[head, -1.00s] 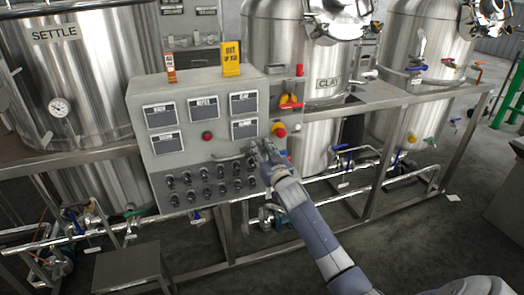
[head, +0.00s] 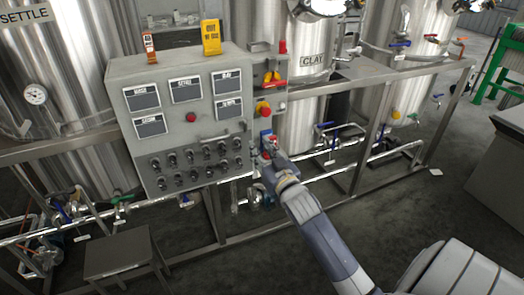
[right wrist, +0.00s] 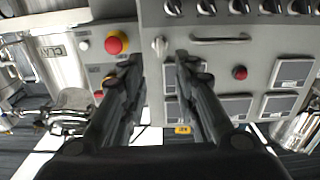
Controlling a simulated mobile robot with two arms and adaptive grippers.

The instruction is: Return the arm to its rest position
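My right gripper (head: 268,147) is in front of the lower right side of the grey control panel (head: 215,137), and my right arm runs from it to the bottom right. In the right wrist view, its two dark fingers (right wrist: 158,68) stand apart with nothing seen held between them. A pale knob (right wrist: 158,46) on the panel shows beyond the gap, so I cannot tell the distance. In the head view, small red and blue parts show by the fingertips, too small to make out. My left gripper is in no view.
The panel carries rows of black switches (head: 196,165), a red button (head: 190,118) and a red emergency button (head: 263,111). A yellow tag (head: 211,38) stands on top. Steel tanks (head: 310,110) and a pipe frame (head: 345,185) lie behind.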

